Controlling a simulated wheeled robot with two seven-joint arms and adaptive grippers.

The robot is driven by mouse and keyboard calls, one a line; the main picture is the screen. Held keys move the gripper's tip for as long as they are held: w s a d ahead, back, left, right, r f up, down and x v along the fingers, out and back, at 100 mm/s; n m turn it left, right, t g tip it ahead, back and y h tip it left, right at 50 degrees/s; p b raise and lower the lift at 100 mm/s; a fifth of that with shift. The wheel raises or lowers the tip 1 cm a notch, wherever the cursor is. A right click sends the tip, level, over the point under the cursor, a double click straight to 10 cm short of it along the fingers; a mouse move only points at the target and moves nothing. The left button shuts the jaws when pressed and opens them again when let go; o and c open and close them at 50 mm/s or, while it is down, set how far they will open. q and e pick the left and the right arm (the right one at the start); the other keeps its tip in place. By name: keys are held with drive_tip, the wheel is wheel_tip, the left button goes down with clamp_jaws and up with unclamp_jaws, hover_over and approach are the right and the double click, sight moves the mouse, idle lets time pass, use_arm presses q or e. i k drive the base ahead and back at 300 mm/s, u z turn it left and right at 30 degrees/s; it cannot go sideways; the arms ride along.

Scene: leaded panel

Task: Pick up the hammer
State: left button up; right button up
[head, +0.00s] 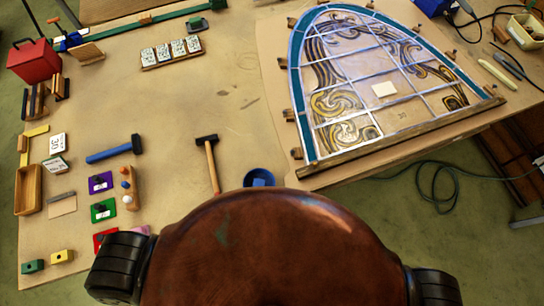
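A hammer with a black head and a plain wooden handle (211,170) lies on the table near its middle, head toward the back and handle toward me. Another hammer-like tool with a blue handle and a dark head (108,153) lies to its left, handle pointing left. Both lie apart from other things, with nothing on them. Neither of my grippers is in view.
The wooden table (200,100) has bare room around the wooden-handled hammer. A dark blue cup (258,178) stands to its right. The arched leaded panel (375,85) lies at the right. Small coloured blocks and cards, a red box (35,61) and a wooden tray (28,190) are at the left.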

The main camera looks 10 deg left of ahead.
sight(206, 141)
drive_tip(key=u, duration=1.05)
